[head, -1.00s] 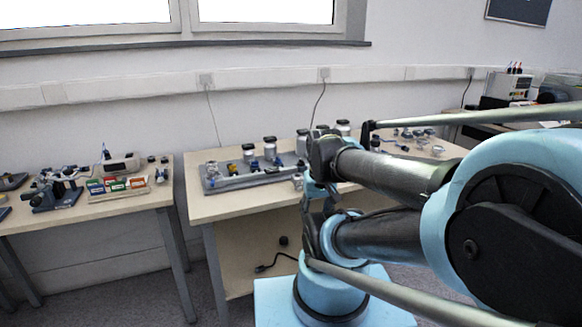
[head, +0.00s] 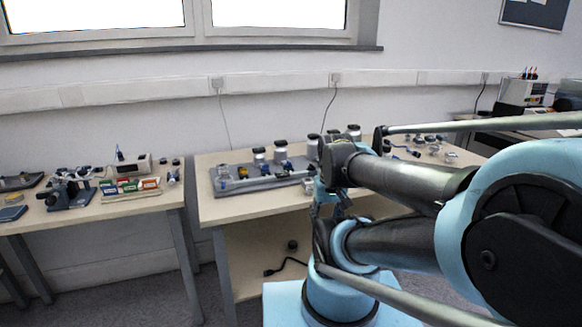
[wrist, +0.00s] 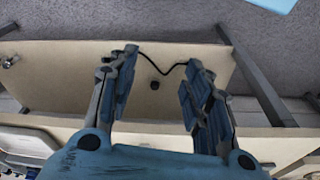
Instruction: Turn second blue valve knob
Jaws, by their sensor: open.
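The grey valve board (head: 262,181) lies on the middle table in the head view. Small blue knobs (head: 286,165) and a yellow part (head: 243,172) sit along it; they are too small to tell apart clearly. In the wrist view my gripper (wrist: 160,88) is open and empty, its two blue-grey fingers spread above the table's lower shelf and floor. No valve knob shows between the fingers.
The middle table (head: 212,212) bears several silver-and-black canisters (head: 281,150) behind the board. A left table (head: 150,201) holds a microscope (head: 70,190) and coloured boxes (head: 130,186). A black cable (wrist: 165,69) lies below. Floor between the tables is clear.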

